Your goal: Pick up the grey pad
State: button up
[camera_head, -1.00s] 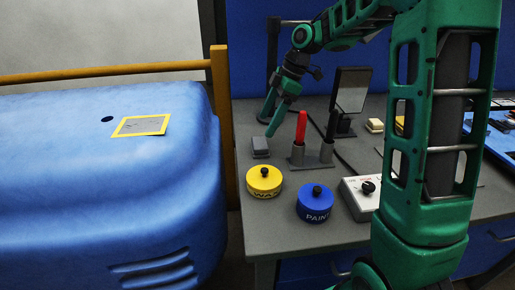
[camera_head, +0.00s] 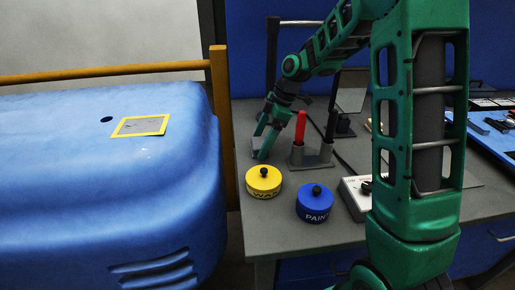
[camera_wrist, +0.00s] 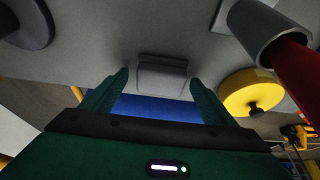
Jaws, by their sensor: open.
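The grey pad (camera_wrist: 162,78) lies on the grey table and shows between my fingertips in the wrist view. In the head view the pad (camera_head: 255,145) is mostly hidden behind my fingers, near the table's left edge. My gripper (camera_wrist: 160,82) is open, with one finger on each side of the pad. In the head view my gripper (camera_head: 263,148) points down at the pad's place. I cannot tell whether the fingers touch the pad.
A grey holder (camera_head: 312,160) with a red stick (camera_head: 300,127) stands just right of my gripper. A yellow WAX tin (camera_head: 263,181) and a blue PAINT tin (camera_head: 315,204) sit in front. A blue moulded body (camera_head: 100,200) is at the left.

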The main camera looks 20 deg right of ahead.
aim_at(255, 142)
jog(key=c, duration=1)
jog(key=shift+c, duration=0.2)
jog(key=shift+r, duration=0.1)
jog(key=shift+r, duration=0.45)
notch_tip(255, 142, up, 4)
jog(key=shift+s+f, duration=0.1)
jog(key=shift+f, duration=0.15)
jog(key=s+a+r, duration=0.5)
jog(key=s+r, duration=0.1)
jog(key=s, duration=0.4)
jog(key=shift+a+r, duration=0.25)
jog(key=shift+a, duration=0.15)
jog(key=shift+o, duration=0.6)
